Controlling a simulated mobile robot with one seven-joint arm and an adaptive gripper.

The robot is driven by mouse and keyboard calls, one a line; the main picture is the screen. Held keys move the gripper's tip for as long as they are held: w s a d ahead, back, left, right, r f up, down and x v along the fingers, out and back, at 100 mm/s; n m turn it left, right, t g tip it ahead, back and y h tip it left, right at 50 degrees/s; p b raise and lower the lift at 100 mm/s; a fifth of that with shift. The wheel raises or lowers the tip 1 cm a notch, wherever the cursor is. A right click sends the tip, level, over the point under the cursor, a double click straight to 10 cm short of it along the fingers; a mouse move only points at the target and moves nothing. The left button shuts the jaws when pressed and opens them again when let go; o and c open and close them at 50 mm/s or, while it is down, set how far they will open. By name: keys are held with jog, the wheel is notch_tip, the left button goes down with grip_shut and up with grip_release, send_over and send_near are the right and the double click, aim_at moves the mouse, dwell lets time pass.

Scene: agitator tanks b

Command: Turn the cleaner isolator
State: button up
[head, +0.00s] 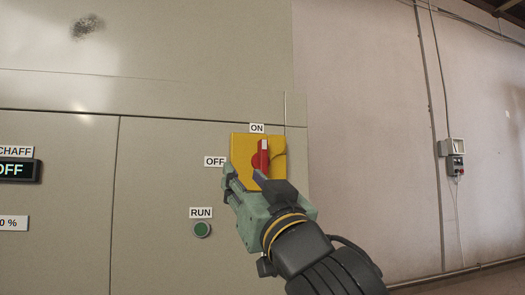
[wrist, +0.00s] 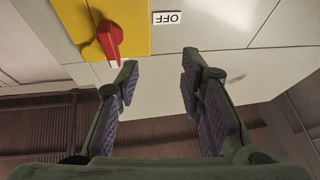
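The isolator is a yellow plate (head: 243,146) with a red rotary handle (head: 264,155) on the grey cabinet. The handle stands upright, its white-marked end toward the ON label (head: 257,128). The OFF label (head: 214,161) is at the plate's left. My gripper (head: 246,180) is in front of the plate's lower part and hides some of it. In the wrist view my gripper (wrist: 160,74) is open, with nothing between its fingers. There the red handle (wrist: 110,38) lies outside the fingers, just beyond the left fingertip; whether they touch is unclear.
A green RUN button (head: 201,229) is below and left of the isolator. A dark display (head: 18,170) reading OFF is at the far left. A small switch box (head: 455,158) hangs on the right wall. The cabinet face around the isolator is flat.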

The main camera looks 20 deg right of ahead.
aim_at(265, 156)
jog(key=s+d+r+m+h, duration=0.1)
jog(key=s+d+m+h, duration=0.1)
jog(key=d+h, duration=0.3)
jog(key=shift+g+y, duration=0.4)
jog(key=shift+y, duration=0.3)
jog(key=p+x, duration=0.1)
jog(key=x, duration=0.2)
jog(key=p+x, duration=0.1)
jog(key=x, duration=0.3)
jog(key=p+x, duration=0.2)
jog(key=x, duration=0.1)
jog(key=shift+w+d+r, duration=0.2)
jog(key=shift+w+d, duration=0.1)
jog(key=shift+d, duration=0.05)
grip_shut()
